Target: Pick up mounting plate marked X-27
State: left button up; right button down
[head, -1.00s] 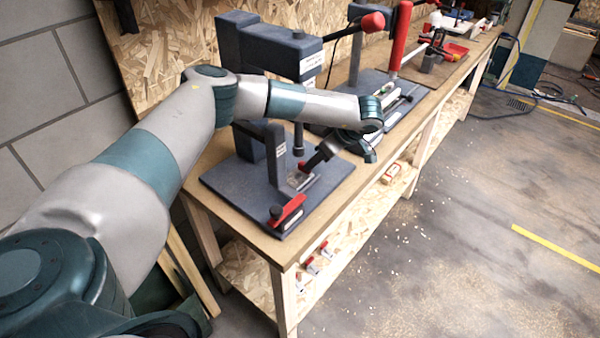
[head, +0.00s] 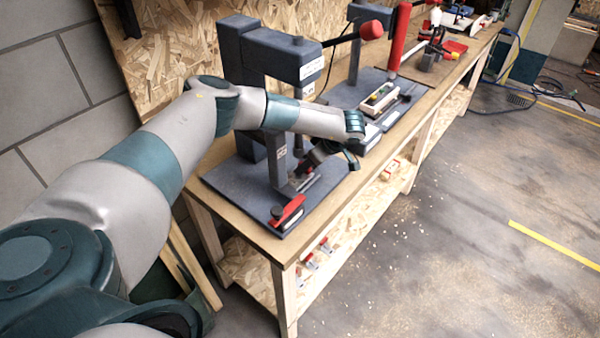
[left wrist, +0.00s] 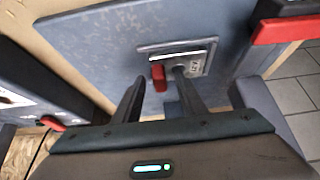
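A metal plate (left wrist: 203,53) with a partly readable, turned label lies on the blue-grey press base in the left wrist view, a small red block (left wrist: 159,77) beside it. In the head view the plate spot (head: 306,185) is small and partly covered by my gripper. My left gripper (left wrist: 160,82) has its two dark fingers apart with no object clearly held between them. The right finger's tip overlaps the plate's near edge; contact cannot be told. In the head view the left gripper (head: 302,172) points down at the front press base. My right gripper is not in view.
The front press (head: 265,50) stands over its base (head: 235,187), with a red-handled clamp (head: 287,213) at the near corner. A second press with a red handle (head: 398,40) stands farther along the wooden bench (head: 285,250). Open floor lies to the right.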

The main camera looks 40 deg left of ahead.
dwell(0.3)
pick_arm(q)
grip_shut()
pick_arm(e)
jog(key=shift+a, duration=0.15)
pick_arm(q)
jog(key=shift+r, duration=0.1)
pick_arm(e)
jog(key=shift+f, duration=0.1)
